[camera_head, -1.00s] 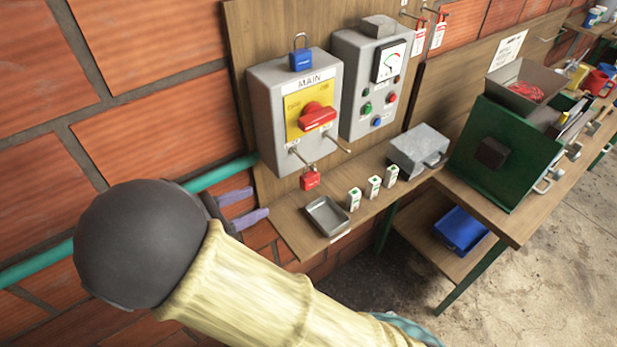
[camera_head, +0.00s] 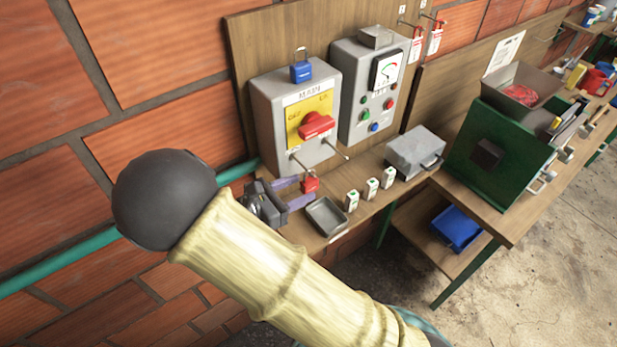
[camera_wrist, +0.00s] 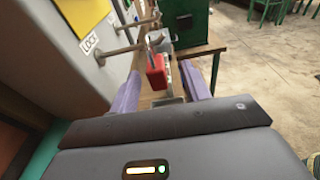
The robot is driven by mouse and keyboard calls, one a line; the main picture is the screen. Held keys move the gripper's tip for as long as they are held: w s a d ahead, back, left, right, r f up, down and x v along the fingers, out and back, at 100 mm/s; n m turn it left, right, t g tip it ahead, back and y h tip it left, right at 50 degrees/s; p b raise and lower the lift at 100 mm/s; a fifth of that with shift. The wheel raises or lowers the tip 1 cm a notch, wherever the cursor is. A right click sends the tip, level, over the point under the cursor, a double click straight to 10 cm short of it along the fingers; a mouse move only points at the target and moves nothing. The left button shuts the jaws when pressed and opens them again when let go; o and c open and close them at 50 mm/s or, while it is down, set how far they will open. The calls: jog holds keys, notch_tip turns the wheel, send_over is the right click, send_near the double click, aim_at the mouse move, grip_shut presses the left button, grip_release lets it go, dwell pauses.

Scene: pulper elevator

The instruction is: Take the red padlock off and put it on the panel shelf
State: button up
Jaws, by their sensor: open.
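The red padlock (camera_head: 311,184) hangs below the grey MAIN box (camera_head: 268,122), at the lower of the metal rods on its front. In the wrist view the red padlock (camera_wrist: 156,72) hangs between my two purple fingers, nearer their tips. My gripper (camera_head: 298,190) is open, with a finger on each side of the padlock; I cannot tell whether either touches it. The wooden panel shelf (camera_head: 291,228) runs below the boxes. The padlock's shackle is partly hard to make out.
A grey tray (camera_head: 326,216) and several small white-and-green boxes (camera_head: 371,188) stand on the shelf. A grey metal box (camera_head: 415,152) is further right. A second rod (camera_head: 333,146) sticks out nearby.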

aim_at(317, 179)
jog(key=shift+w+d+f, duration=0.1)
jog(key=shift+w+d, duration=0.15)
jog(key=shift+d, duration=0.1)
jog(key=shift+w+d+p, duration=0.35)
jog(key=shift+d+p, duration=0.05)
jog(key=shift+p, duration=0.2)
jog(key=x, duration=0.1)
jog(key=p+x, duration=0.2)
jog(key=shift+w, duration=0.2)
jog(key=shift+w+d+f+p, duration=0.1)
jog(key=shift+w+d+p, duration=0.2)
jog(key=shift+d, duration=0.05)
jog(key=shift+c, duration=0.2)
grip_shut()
